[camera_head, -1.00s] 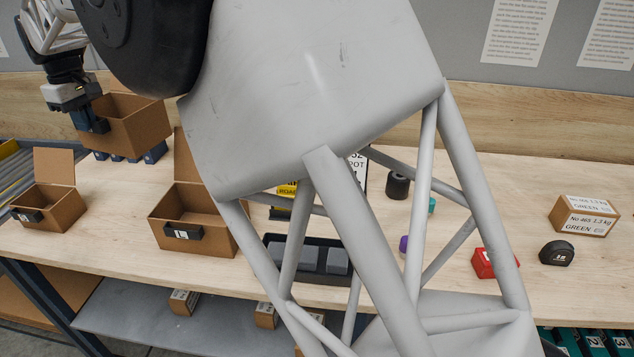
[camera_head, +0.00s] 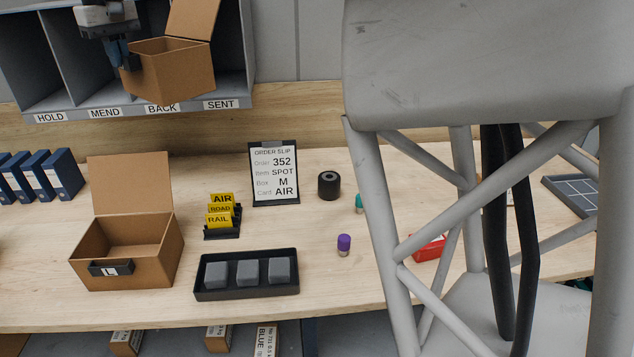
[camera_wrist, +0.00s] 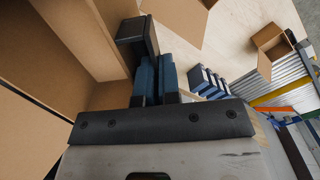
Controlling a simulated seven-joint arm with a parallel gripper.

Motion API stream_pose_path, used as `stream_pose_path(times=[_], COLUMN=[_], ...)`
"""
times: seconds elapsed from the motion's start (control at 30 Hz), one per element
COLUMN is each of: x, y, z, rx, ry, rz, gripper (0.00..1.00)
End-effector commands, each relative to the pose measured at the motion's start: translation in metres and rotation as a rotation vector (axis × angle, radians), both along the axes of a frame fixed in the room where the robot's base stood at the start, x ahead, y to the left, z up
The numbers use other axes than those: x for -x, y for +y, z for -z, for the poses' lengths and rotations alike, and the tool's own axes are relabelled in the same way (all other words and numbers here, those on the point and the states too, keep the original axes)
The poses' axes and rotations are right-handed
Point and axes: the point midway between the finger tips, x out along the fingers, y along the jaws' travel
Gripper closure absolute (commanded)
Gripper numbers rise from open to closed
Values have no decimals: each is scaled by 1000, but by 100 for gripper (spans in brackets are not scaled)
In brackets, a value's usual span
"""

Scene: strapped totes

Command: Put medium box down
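The medium box (camera_head: 172,75) is an open brown carton with its lid flap raised. It hangs in the air in front of the grey pigeonhole shelf in the head view, clear of the table (camera_head: 300,225). My gripper (camera_head: 128,62) is at its left side. In the wrist view my gripper's blue fingers (camera_wrist: 156,82) are closed at the black holder (camera_wrist: 137,40) on the medium box's wall (camera_wrist: 80,35). The finger contact is partly hidden by the holder. The box's inside is mostly out of sight in the head view.
A large open box (camera_head: 130,245) marked L stands at the table's left. Nearby are a black tray (camera_head: 247,292) with grey blocks, yellow cards (camera_head: 221,210), an order slip (camera_head: 274,173) reading Box M, and blue binders (camera_head: 62,172). Bare wood lies between the large box and the cards.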

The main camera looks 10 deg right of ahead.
Motion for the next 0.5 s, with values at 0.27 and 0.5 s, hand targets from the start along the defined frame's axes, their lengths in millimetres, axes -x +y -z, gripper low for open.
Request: stream_pose_path(times=[0.27,0.5], x=[-17,-25], y=[-80,-143], z=[-6,-5], rx=[-1,-1], ry=[-1,-2], rz=[122,214], gripper=[100,100])
